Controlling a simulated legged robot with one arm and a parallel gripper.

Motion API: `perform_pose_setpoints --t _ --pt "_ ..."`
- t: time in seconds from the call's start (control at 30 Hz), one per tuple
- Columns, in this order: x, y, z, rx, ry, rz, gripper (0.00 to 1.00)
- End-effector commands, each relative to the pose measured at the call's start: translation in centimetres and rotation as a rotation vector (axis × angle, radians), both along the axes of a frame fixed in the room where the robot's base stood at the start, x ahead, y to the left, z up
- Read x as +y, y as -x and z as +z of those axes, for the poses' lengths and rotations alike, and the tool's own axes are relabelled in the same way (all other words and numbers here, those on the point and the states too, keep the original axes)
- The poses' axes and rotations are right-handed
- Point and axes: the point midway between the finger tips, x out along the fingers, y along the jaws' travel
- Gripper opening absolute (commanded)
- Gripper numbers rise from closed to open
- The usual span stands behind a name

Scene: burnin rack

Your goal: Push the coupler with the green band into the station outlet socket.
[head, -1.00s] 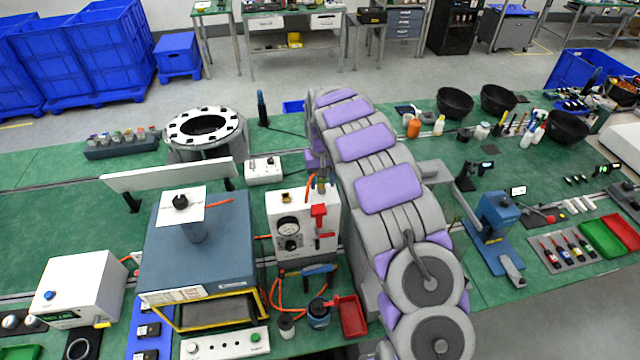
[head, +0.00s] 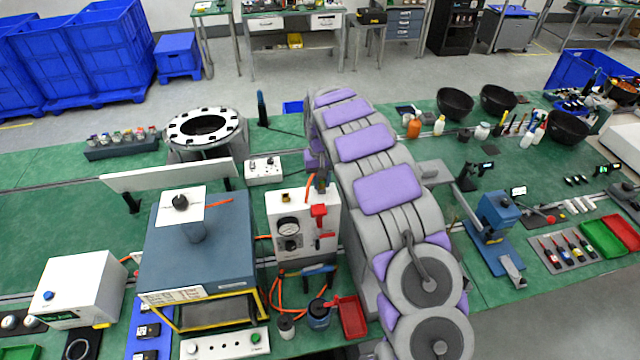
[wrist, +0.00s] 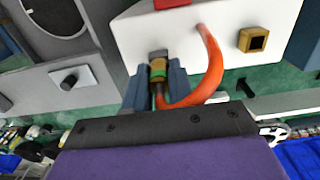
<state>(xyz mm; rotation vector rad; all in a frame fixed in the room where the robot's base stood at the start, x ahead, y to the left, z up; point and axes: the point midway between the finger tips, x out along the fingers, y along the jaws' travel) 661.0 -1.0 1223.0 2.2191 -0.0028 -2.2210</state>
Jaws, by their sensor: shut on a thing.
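My gripper (wrist: 157,88) is shut on the coupler (wrist: 157,70), a small brass-coloured piece with a green band and a dark tip. An orange hose (wrist: 212,65) loops beside it on the right. The coupler's tip points at the near edge of the white station (wrist: 190,30); whether it touches or enters a socket there, I cannot tell. A square brass fitting (wrist: 254,40) sits on the station to the right, apart from the coupler. In the head view the station (head: 318,244) has a gauge and red handle, and my gripper (head: 321,184) is at its back right edge, with the coupler hidden.
A blue-grey press-like box (head: 225,235) stands left of the station. A small white switch box (head: 264,171) is behind it. A red tray (head: 352,317) and a dark blue jar (head: 319,313) lie in front. Open green bench (head: 60,225) shows at the left.

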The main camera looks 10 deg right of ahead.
Motion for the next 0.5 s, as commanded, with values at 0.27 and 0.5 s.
perform_pose_setpoints --t 0.27,0.5 --pt "-0.29 0.01 -0.01 0.0 0.0 -0.001 0.0" --pt "-0.44 0.0 0.1 0.0 0.0 -0.002 0.0"
